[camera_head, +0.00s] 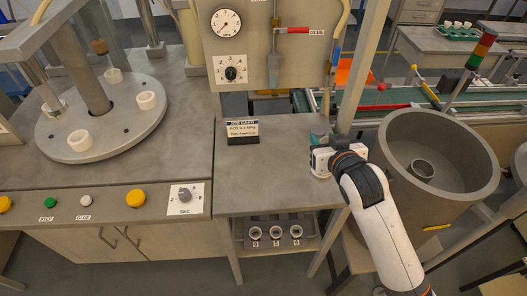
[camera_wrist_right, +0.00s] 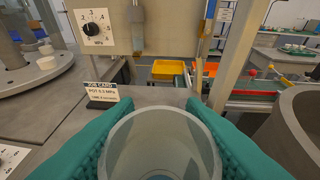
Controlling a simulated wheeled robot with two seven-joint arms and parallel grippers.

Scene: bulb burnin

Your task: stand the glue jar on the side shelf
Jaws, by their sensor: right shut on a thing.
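My right gripper (camera_head: 320,138) is over the right edge of the grey side shelf (camera_head: 270,180), beside the post. In the right wrist view its green fingers are shut on a clear, round, open-topped jar (camera_wrist_right: 160,125), which I take for the glue jar. The jar looks upright between the fingers. In the head view the gripper and wrist hide the jar. I cannot tell whether its base touches the shelf. My left gripper is not in view.
A job card (camera_head: 243,131) stands at the back of the shelf; the shelf's middle and front are clear. A large grey bowl (camera_head: 440,165) is close on the right. A panel with a gauge (camera_head: 226,24) rises behind. A round turntable (camera_head: 100,118) is at left.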

